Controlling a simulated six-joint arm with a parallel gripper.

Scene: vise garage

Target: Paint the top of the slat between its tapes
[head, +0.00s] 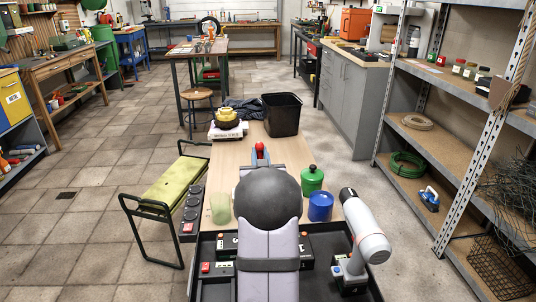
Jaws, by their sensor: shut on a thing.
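The slat and its tapes cannot be made out in the head view. My gripper and whatever it may hold are not seen, as a large dark rounded part and pale lilac links block the middle of the view. Just beyond them a small red part (260,150) sticks up above a blue piece on the wooden bench (231,153). A green container with a knob (312,179) stands right of the dark part. A blue container (320,207) stands nearer. A pale green translucent cup (220,208) stands to the left.
A black bin (282,114) stands at the bench's far right. A yellow-and-black object (228,116) sits on a white box (228,131) at the far left. A green-topped folding stand (172,186) is left of the bench. Shelving (465,150) lines the right. Bare bench shows behind the cup.

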